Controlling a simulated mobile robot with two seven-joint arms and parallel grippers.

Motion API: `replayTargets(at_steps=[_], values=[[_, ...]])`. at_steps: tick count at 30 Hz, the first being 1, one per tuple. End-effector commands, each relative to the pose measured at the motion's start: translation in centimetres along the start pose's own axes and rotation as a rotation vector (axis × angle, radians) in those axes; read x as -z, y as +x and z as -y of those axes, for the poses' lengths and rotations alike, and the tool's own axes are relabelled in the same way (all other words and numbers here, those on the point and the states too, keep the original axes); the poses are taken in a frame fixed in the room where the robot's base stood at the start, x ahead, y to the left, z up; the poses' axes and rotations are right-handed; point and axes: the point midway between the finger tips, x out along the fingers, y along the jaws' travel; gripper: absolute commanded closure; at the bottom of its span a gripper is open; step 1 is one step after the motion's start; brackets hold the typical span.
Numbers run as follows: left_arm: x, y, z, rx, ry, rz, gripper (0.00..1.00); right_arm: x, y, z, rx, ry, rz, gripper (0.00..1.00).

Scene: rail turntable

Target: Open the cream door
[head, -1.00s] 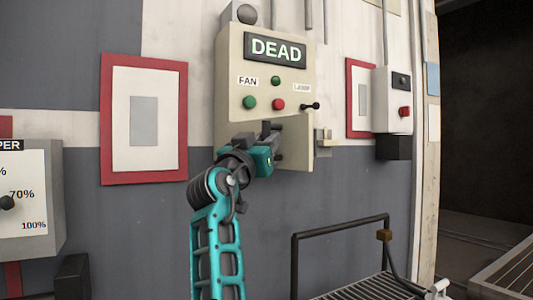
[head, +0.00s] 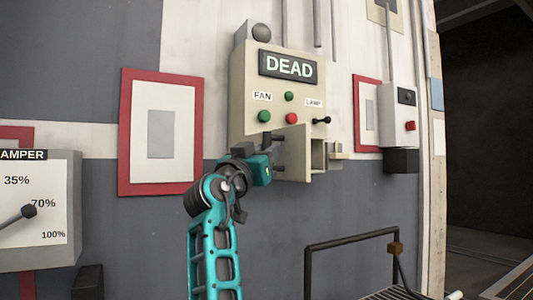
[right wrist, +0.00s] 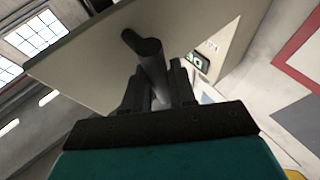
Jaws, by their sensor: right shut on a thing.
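The cream door (head: 296,155) is a small panel low on the cream control box (head: 250,95). It stands out from the box, and an open-sided gap (head: 318,154) shows at its right. My right gripper (head: 268,165) is at the door's left part, shut on its dark bar handle. In the right wrist view the handle (right wrist: 153,72) runs between the fingers (right wrist: 160,90), and the door (right wrist: 95,65) fills the upper left. The arm hides part of the door's left side and the box behind it. My left gripper is not in view.
The box carries a DEAD sign (head: 289,67), several buttons and a small black lever (head: 321,121). A red-framed panel (head: 160,132) is at left. A grey damper box (head: 40,210) stands lower left. A black railing (head: 352,243) is below right.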

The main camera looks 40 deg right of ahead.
Motion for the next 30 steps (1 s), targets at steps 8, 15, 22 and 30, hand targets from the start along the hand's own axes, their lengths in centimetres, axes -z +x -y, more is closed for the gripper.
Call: replayTargets(at_steps=[8, 15, 22, 30], values=[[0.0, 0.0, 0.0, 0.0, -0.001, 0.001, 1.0, 0.3, 0.1, 0.2, 0.008, 0.003, -0.007, 0.69], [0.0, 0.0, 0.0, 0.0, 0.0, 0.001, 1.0, 0.1, 0.0, 0.1, 0.004, 0.001, -0.005, 0.69], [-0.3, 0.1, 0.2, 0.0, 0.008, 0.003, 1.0, 0.0, -1.3, 0.1, 0.005, 0.001, -0.005, 0.69], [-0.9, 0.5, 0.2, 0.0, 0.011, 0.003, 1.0, -0.1, -7.1, 0.2, 0.008, 0.002, -0.004, 0.69]])
